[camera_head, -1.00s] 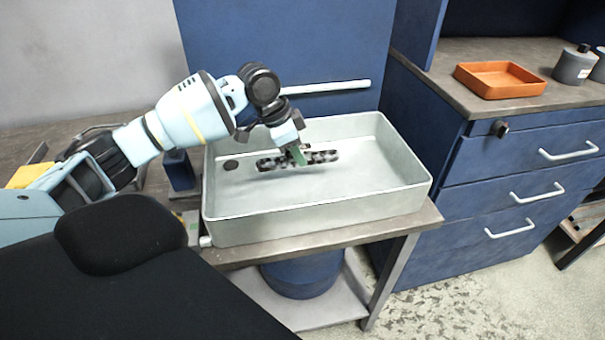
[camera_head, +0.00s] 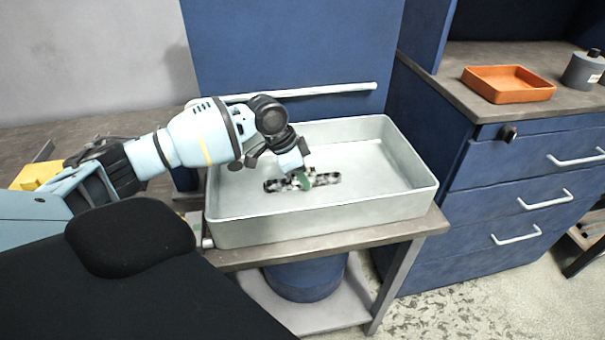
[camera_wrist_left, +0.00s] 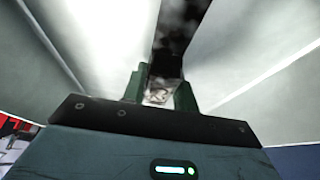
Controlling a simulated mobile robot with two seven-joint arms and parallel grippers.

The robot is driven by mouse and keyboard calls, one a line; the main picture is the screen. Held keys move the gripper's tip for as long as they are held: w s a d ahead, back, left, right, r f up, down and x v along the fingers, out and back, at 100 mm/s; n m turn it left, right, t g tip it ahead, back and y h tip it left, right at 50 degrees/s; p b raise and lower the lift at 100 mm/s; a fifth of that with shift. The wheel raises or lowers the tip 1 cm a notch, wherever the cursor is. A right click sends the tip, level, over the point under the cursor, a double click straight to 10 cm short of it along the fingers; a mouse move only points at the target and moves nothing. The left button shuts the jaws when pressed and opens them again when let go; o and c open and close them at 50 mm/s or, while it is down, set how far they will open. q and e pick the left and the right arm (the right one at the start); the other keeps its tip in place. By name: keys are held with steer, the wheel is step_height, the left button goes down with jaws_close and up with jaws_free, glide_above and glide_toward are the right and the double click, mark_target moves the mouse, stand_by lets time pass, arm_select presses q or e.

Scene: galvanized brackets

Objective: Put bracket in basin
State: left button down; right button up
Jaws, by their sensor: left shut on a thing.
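The bracket (camera_head: 326,179) is a dark and light mottled strip. My left gripper (camera_head: 304,180) is shut on it near its middle and holds it inside the outline of the basin, low over the floor. Whether it touches the floor is hard to tell. In the left wrist view the bracket (camera_wrist_left: 178,40) runs away from between the green fingers of the left gripper (camera_wrist_left: 160,88). The basin (camera_head: 330,218) is a pale grey rectangular tray on a bench. My right gripper is not in view.
A small dark spot (camera_head: 235,165) shows inside the basin at the left. An orange tray (camera_head: 508,92) and a grey bottle (camera_head: 582,70) stand on the blue drawer cabinet (camera_head: 520,165) at the right. A blue panel with a white bar (camera_head: 330,90) rises behind the basin.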

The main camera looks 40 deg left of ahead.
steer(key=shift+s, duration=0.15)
arm_select(q)
steer(key=c, duration=1.4)
jaws_free()
steer(key=shift+f, duration=0.1)
steer(key=o, duration=0.3)
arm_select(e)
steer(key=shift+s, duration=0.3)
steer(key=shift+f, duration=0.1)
arm_select(q)
steer(key=shift+p+v, duration=0.5)
steer(key=shift+v, duration=5.6)
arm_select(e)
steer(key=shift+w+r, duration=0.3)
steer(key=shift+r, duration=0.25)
